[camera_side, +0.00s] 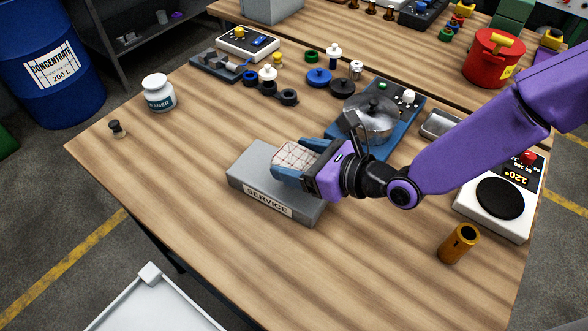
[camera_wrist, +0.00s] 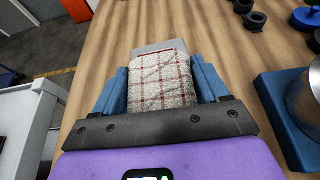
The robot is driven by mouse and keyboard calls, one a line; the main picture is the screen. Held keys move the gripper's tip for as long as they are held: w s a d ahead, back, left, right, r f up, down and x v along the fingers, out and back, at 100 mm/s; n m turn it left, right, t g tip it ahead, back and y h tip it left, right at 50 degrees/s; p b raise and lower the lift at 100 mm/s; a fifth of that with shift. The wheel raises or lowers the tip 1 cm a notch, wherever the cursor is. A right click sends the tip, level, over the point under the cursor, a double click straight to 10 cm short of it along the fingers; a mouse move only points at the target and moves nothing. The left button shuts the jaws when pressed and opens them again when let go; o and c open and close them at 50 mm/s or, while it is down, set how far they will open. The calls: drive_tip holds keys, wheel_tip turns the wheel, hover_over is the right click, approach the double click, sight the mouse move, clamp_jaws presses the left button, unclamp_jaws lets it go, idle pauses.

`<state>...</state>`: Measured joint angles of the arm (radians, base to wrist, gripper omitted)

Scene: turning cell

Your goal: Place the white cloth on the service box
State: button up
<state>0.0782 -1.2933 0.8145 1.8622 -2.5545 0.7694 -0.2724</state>
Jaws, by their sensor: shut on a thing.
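The white cloth (camera_side: 295,157) has a reddish check pattern and sits between the blue fingers of my gripper (camera_side: 297,165). In the wrist view the folded cloth (camera_wrist: 161,82) fills the space between the two fingers. My gripper (camera_wrist: 163,92) is shut on it. The grey service box (camera_side: 246,167), labelled SERVICE, lies on the table directly under my gripper and the cloth. A pale end of the box (camera_wrist: 158,47) shows beyond the cloth in the wrist view. I cannot tell whether the cloth touches the box top.
A blue board with a metal pot (camera_side: 371,122) stands just behind my gripper. A white hot plate (camera_side: 494,226) and a brass cylinder (camera_side: 459,243) are at the right. A white jar (camera_side: 159,93) stands at the left. The table (camera_side: 190,160) left of the box is clear.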

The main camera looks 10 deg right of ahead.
drive_tip(key=shift+w+a+f, duration=0.2)
drive_tip(key=shift+w+f, duration=0.05)
drive_tip(key=shift+f, duration=0.15)
drive_tip(key=shift+w+a+f, duration=0.1)
drive_tip(key=shift+a+f, duration=0.05)
drive_tip(key=shift+f, duration=1.55)
drive_tip(key=shift+f, duration=0.15)
drive_tip(key=o, duration=1)
drive_tip(key=shift+o, duration=0.2)
drive_tip(key=shift+r, duration=0.25)
drive_tip(key=v, duration=1.2)
